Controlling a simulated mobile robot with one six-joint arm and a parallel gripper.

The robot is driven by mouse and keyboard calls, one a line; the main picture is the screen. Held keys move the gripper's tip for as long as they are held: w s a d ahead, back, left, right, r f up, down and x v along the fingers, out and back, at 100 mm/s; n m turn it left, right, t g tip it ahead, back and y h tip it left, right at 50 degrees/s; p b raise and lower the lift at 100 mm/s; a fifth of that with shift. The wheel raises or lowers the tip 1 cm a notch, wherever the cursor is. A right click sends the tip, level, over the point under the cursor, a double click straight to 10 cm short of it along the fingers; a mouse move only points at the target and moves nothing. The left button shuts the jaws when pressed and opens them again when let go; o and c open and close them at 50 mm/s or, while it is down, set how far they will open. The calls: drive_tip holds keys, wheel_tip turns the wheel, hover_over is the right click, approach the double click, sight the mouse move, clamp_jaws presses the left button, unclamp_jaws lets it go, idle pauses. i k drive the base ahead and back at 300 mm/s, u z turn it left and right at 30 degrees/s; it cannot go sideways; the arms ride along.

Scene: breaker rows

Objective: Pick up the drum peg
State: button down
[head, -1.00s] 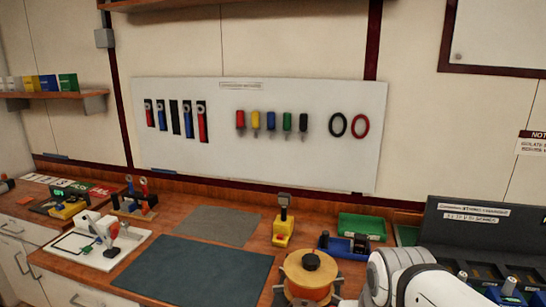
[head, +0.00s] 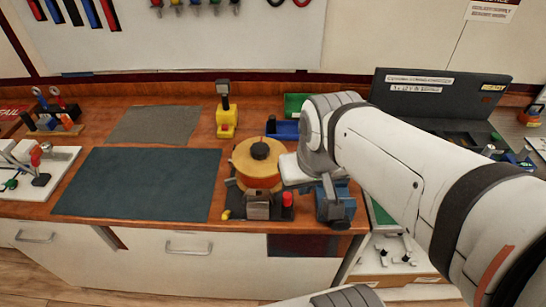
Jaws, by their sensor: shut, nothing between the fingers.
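An orange drum (head: 257,170) stands on a dark base near the front edge of the bench. A round black peg-like knob (head: 260,151) sits upright at the middle of its top; I take this to be the drum peg. My arm comes in from the right, and its white wrist is just right of the drum. My gripper (head: 328,214) points down at the right of the drum, apart from the knob. It is shut and empty. Its fingertips are small and partly hard to make out against a blue and grey thing there.
A grey block and a red button (head: 287,198) are at the drum's front. A dark mat (head: 138,183) leaves clear room on the left. A dark case (head: 435,95) stands behind my arm.

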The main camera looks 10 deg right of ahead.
sight(288, 197)
drive_tip(key=z, duration=1.75)
drive_tip(key=k, duration=1.45)
drive_tip(key=u, duration=1.1)
drive_tip(key=i, duration=1.05)
drive_tip(key=u, duration=0.1)
